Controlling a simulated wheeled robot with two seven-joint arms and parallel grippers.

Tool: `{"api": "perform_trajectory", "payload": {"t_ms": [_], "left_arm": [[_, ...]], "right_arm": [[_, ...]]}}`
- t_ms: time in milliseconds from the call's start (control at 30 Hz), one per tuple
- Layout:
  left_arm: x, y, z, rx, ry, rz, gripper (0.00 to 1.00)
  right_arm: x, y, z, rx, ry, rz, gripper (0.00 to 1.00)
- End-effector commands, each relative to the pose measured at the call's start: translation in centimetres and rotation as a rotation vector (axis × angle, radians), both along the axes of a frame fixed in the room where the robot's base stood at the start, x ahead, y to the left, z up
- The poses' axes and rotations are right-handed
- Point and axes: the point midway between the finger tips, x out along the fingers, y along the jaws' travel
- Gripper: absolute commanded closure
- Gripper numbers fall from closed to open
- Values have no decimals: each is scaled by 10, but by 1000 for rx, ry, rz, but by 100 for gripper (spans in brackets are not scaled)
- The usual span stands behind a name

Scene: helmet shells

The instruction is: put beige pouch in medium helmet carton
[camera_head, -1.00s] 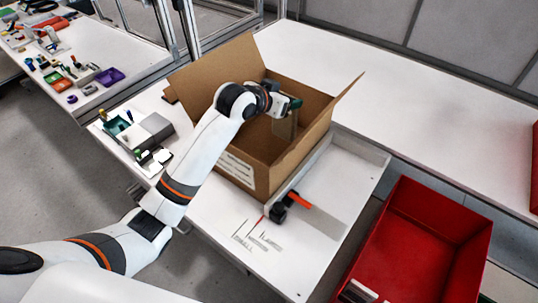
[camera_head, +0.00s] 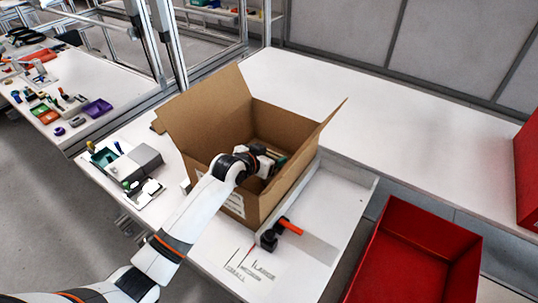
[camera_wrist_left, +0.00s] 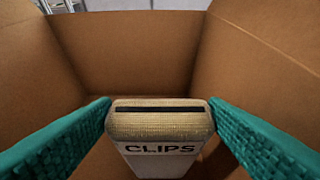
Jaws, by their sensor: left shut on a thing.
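The beige pouch (camera_wrist_left: 160,122) shows in the left wrist view, with a dark slot along its top and the word CLIPS on its front. My left gripper (camera_wrist_left: 160,112) has its green fingers on either side of the pouch and is shut on it. In the head view my left gripper (camera_head: 271,165) is inside the open brown carton (camera_head: 200,112), where the pouch is mostly hidden. Cardboard walls (camera_wrist_left: 125,50) surround the pouch in the wrist view. Whether it touches the carton floor cannot be told. My right gripper is not in view.
The carton's flaps stand open on a white table (camera_head: 335,195). A black and orange tool (camera_head: 278,233) lies in front of it. A grey box (camera_head: 137,161) and small parts stand left. A red bin (camera_head: 418,262) is at lower right.

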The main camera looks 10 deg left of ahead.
Motion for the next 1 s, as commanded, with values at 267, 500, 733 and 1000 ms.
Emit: {"api": "perform_trajectory", "payload": {"t_ms": [267, 500, 733, 1000], "left_arm": [[0, 0, -2, 0, 0, 0, 11], [0, 0, -2, 0, 0, 0, 11], [-11, 4, 7, -1, -2, 0, 11], [-54, 20, 31, 2, -2, -1, 11]], "right_arm": [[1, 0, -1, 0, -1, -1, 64], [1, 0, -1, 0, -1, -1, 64], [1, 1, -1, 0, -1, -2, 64], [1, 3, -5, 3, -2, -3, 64]]}}
